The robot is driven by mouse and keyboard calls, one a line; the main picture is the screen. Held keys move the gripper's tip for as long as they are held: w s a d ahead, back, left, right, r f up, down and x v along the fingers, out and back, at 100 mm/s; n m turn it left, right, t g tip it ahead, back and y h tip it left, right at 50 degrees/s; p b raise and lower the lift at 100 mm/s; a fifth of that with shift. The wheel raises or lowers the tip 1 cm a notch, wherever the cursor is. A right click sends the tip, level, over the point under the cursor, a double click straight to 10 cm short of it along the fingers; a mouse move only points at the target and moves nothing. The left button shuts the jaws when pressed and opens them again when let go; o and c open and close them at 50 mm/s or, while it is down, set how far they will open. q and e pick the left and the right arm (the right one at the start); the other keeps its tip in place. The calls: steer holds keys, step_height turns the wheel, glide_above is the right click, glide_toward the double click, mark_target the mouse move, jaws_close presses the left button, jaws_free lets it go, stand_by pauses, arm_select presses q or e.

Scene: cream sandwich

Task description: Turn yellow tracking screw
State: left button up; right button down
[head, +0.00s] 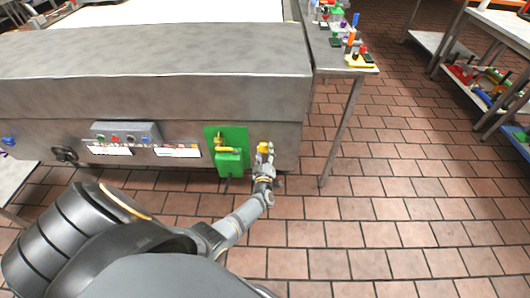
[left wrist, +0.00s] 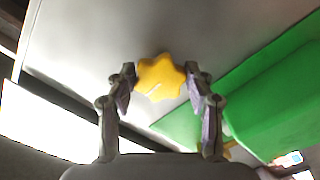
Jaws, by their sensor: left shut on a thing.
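The yellow tracking screw (left wrist: 160,78) is a star-shaped knob on the grey metal side of the machine. In the head view it shows as a small yellow spot (head: 263,148) to the right of a green panel, partly hidden by my gripper. My left gripper (left wrist: 158,85) has one finger on each side of the knob and is shut on it. In the head view my left gripper (head: 264,160) is at the machine's front face, near its right end. My right gripper is in neither view.
The green panel (head: 240,135) with brass fittings is just left of the knob. A control box (head: 126,132) with buttons is farther left. A side table (head: 340,62) with colourful items stands behind right. A shelf rack (head: 500,35) is at far right. The tiled floor is open.

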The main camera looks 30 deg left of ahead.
arm_select(q)
steer(key=o, duration=1.2)
steer(key=shift+s+d+f, duration=0.1)
steer(key=shift+s+d, duration=0.05)
steer(key=shift+s, duration=0.1)
steer(key=v, duration=1.1)
steer(key=shift+s, duration=0.25)
